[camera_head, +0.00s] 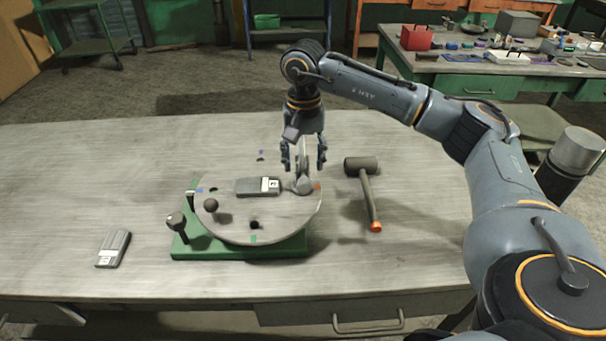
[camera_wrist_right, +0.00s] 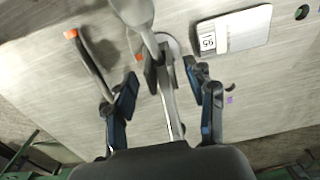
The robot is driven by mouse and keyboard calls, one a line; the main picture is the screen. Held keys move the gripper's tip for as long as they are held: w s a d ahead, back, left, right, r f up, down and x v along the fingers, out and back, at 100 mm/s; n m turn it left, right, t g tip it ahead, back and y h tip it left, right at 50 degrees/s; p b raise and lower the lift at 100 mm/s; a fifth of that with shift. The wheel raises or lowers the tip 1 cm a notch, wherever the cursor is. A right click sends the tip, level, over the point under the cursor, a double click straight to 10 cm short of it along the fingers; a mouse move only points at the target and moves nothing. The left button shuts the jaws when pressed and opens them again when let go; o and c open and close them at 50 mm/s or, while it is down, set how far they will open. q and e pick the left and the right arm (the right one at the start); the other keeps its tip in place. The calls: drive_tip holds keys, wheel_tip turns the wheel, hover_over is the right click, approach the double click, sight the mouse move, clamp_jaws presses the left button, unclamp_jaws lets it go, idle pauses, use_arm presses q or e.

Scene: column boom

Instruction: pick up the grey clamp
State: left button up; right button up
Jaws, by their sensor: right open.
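The grey clamp (camera_head: 304,183) stands near the right edge of a round grey disc (camera_head: 235,222), with a slim part rising from its rounded lower end. In the right wrist view the clamp (camera_wrist_right: 166,82) runs lengthwise between the fingers. My right gripper (camera_head: 304,160) is open, with its fingers pointing down around the clamp's upper part. In the right wrist view the fingers of my right gripper (camera_wrist_right: 160,95) lie on either side, with visible gaps to the clamp. The fingers hide part of its upper end in the head view. My left gripper is not in view.
A labelled grey block (camera_head: 252,187) lies on the disc, left of the clamp. The disc sits on a green base (camera_head: 195,250) with a dark knob (camera_head: 176,221). A mallet (camera_head: 367,190) lies close on the right. Another grey block (camera_head: 114,248) lies left; the far-left tabletop is clear.

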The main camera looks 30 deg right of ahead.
sight(303, 175)
drive_tip(key=f, duration=0.1)
drive_tip(key=f+p, duration=0.1)
drive_tip(key=f, duration=0.1)
drive_tip(key=shift+s+a+f, duration=0.15)
drive_tip(key=shift+a+f, duration=0.05)
drive_tip(key=shift+f, duration=0.55)
drive_tip(key=shift+c, duration=0.2)
drive_tip(key=c, duration=1.1)
clamp_jaws()
drive_tip(key=shift+r, duration=0.1)
